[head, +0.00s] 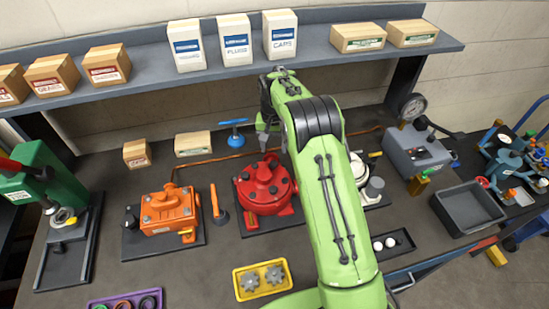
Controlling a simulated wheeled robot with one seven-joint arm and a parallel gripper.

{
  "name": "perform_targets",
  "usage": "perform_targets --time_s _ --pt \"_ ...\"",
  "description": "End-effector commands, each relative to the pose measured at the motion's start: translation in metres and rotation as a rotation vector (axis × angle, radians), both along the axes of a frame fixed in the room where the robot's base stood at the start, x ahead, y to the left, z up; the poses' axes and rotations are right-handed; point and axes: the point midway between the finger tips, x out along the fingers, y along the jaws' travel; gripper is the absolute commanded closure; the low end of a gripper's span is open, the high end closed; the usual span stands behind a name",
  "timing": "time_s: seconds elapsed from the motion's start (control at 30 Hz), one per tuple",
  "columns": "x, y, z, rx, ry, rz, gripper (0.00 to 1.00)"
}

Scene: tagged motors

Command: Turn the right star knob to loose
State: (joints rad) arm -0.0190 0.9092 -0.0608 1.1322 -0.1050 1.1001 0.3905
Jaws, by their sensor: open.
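A red round motor (266,186) stands near the middle of the bench, with small dark round parts on its top. An orange motor (168,210) stands to its left, with a dark knob (131,221) on its left side. A grey unit (415,150) at the right carries a gauge and a dark knob (421,123) with a lever. I cannot tell for certain which part is the right star knob. My gripper (265,138) is open and empty, above the bench just behind the red motor. My arm hides part of the bench to the right of the red motor.
A shelf (150,62) with several boxes runs along the back. A blue-handled tool (235,135) stands beside my gripper. A yellow tray (239,290) with gears is in front. A grey bin (467,226) sits at the right.

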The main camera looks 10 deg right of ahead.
Motion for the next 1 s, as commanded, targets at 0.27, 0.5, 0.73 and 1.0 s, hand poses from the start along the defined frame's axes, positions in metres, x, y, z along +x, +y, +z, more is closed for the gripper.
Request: perform_targets --time_s 0.27,0.5,0.73,1.0 --pt "-0.001 0.0 -0.056 0.0 0.002 0.002 0.45" --pt "0.0 0.0 -0.067 0.001 -0.001 0.002 0.45" --pt "0.0 0.001 -0.066 0.001 -0.001 0.001 0.62" --pt "0.0 0.0 -0.066 0.0 -0.002 0.001 1.0"
